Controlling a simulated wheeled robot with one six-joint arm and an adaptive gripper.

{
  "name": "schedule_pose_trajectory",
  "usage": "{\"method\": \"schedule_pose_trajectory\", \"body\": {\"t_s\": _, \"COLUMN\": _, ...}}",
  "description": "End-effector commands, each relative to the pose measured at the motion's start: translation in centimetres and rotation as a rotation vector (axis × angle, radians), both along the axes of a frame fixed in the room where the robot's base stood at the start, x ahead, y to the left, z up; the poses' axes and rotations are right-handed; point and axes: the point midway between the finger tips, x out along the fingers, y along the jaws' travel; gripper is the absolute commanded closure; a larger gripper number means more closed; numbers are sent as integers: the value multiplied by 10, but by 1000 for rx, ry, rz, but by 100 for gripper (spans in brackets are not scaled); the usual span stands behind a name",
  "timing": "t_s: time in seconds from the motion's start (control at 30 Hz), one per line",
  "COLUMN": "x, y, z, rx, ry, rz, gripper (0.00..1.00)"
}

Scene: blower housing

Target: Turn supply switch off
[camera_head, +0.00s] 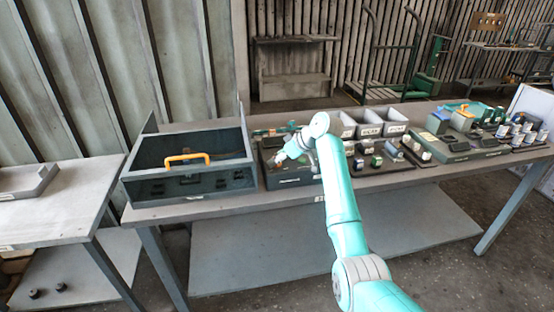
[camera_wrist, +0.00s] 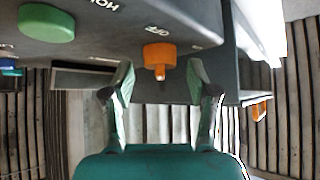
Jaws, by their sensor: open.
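The supply switch appears to be the orange knob (camera_wrist: 159,54) on a dark panel, beside lettering that seems to read OFF upside down. My gripper (camera_wrist: 160,82) is open in the wrist view, with one finger on each side of the knob's lower end. I cannot tell whether the fingers touch it. In the head view my gripper (camera_head: 284,154) is small, over the dark control box (camera_head: 292,180) on the bench. The knob cannot be made out in that view.
A green button (camera_wrist: 46,23) and a blue one (camera_wrist: 10,68) sit on the same panel. A dark open case (camera_head: 140,190) with an orange handle (camera_head: 187,160) stands left of the control box. Grey bins (camera_head: 370,130) and small parts crowd the right. The bench's front edge is mostly clear.

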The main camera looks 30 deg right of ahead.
Motion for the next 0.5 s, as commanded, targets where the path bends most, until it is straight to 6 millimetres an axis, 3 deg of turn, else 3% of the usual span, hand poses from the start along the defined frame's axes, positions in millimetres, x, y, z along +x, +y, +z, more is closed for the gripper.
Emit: {"method": "schedule_pose_trajectory", "body": {"t_s": 0.5, "x": -57, "y": -34, "z": 65, "rx": -1, "ry": -2, "rz": -1, "gripper": 41}}
